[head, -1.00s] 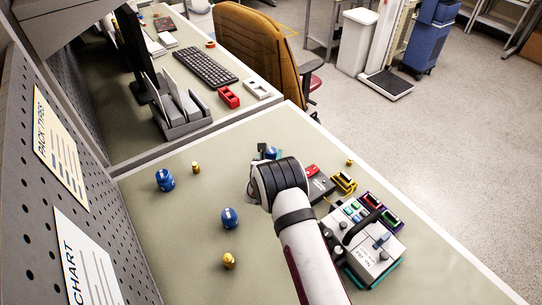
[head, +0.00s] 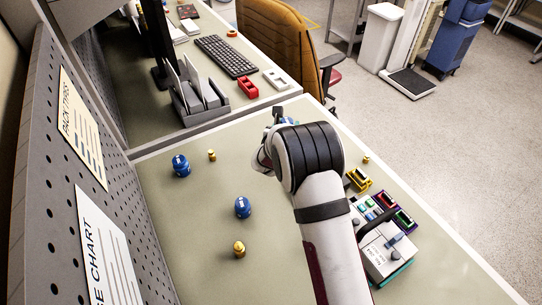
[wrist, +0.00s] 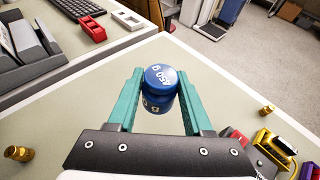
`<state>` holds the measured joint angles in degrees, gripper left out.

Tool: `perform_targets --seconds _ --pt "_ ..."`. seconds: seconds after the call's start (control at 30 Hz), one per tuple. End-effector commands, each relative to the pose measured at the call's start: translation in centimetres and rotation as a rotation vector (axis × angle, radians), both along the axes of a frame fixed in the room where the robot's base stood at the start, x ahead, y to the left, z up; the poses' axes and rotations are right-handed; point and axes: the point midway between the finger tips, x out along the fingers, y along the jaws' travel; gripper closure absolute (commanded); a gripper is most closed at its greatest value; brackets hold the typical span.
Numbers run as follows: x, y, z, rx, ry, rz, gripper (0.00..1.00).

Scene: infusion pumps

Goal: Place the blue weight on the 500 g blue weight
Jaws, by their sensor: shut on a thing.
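My gripper (wrist: 160,82) has teal fingers and is shut on a blue weight (wrist: 160,77). The weight's top label seems to read 450 g. In the head view my wrist hides most of the gripper, and a bit of blue shows past it near the far edge of the bench. Two other blue weights stand upright on the bench to the left of my arm. One blue weight (head: 181,166) is farther back and the other blue weight (head: 243,207) is nearer. Their labels are too small to read, so I cannot tell which is 500 g.
Gold weights stand at the back (head: 211,155), at the front (head: 239,250) and right of my arm (head: 366,159). A pump (head: 387,256) and coloured packs (head: 359,179) crowd the right side. A pegboard wall (head: 60,215) borders the left. The bench's left middle is mostly clear.

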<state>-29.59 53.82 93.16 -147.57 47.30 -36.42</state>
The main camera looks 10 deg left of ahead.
Motion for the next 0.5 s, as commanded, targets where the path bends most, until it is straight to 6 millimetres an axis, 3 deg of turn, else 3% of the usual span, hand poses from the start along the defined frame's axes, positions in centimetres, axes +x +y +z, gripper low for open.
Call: perform_targets --seconds 0.1,0.23,0.4,0.5 --pt "-3.7 0.9 1.6 0.017 0.003 -0.029 1.00" --pt "-9.7 0.5 3.3 0.029 0.010 -0.088 1.00" --pt "-17.2 -2.2 5.4 0.015 0.006 -0.172 1.00" --pt "-19.9 -3.8 6.1 0.002 0.002 -0.206 1.00"
